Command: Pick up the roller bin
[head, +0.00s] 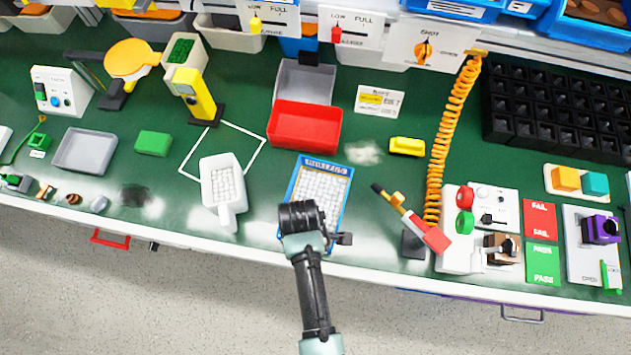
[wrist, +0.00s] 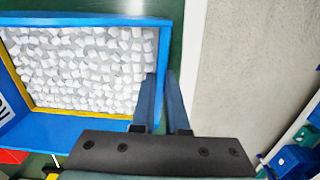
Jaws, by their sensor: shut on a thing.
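The roller bin (head: 323,176) is a shallow blue tray with a yellow inner edge, full of small white pieces. It lies at the front middle of the green bench in the head view, its label at the far end. My gripper (head: 341,239) is at the bin's near right part, and my arm hides some of its near end. In the wrist view, the bin (wrist: 80,127) fills the left side. My fingers (wrist: 164,98) are close together at its wall, shut on it. The exact contact at the fingertips is partly hidden.
A white scoop-like container (head: 222,190) with white pieces stands left of the bin. A red tray (head: 304,127) is just behind it. A red-and-yellow tool on a stand (head: 413,222) is to the right. The bench's front edge (head: 385,276) is close by.

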